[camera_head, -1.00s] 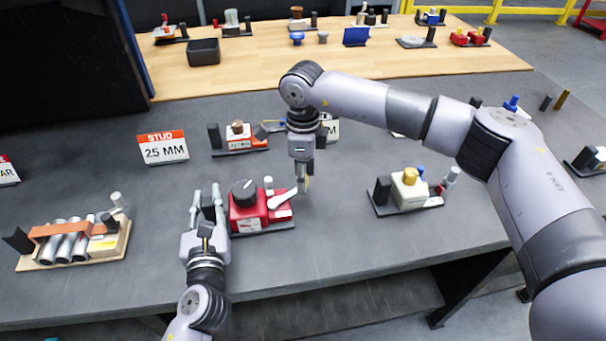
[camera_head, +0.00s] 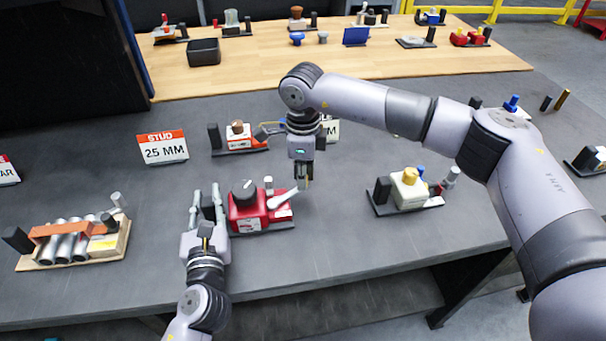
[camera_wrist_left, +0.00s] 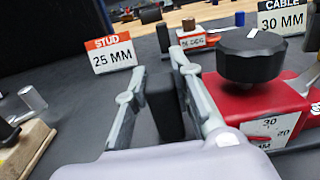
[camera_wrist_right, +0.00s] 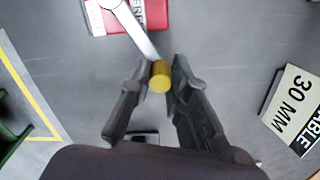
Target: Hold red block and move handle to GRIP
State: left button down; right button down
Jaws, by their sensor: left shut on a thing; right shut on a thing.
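The red block (camera_head: 246,216) stands on a dark base, with a black knob (camera_head: 244,193) on top. It also shows in the left wrist view (camera_wrist_left: 237,98). A black upright post (camera_wrist_left: 164,107) stands at its left end. My left gripper (camera_head: 207,197) is around that post, with a finger on each side, shut on it. The white handle (camera_head: 283,198) runs from the red block to the upper right. Its end carries a yellow knob (camera_wrist_right: 160,77). My right gripper (camera_head: 303,185) comes from above and is shut on this knob. The word GRIP is not readable.
A white block fixture (camera_head: 410,191) stands to the right, and an orange-topped rack of cylinders (camera_head: 75,240) to the left. A STUD 25 MM sign (camera_head: 163,148) and a small orange-and-white fixture (camera_head: 240,140) stand behind. The dark table (camera_head: 340,235) is clear in front.

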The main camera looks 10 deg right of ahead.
jog(key=shift+s+d, duration=0.1)
dwell(0.6)
jog(key=s+m, duration=0.2)
jog(key=m, duration=0.1)
jog(key=shift+s+d+m, duration=0.2)
jog(key=shift+d+m, duration=0.1)
jog(key=shift+d, duration=0.1)
pick_arm(q)
jog(key=shift+f, duration=0.1)
pick_arm(e)
jog(key=s+m, duration=0.2)
jog(key=shift+m, duration=0.3)
jog(key=s+m, duration=0.2)
jog(key=shift+a+m, duration=0.2)
jog(key=shift+m, duration=0.2)
jog(key=shift+s+a, duration=0.2)
jog(key=shift+s, duration=0.35)
jog(key=shift+s+a, duration=0.1)
jog(key=shift+s, duration=0.05)
jog(key=c, duration=1.5)
grip_release()
jog(key=shift+r, duration=0.1)
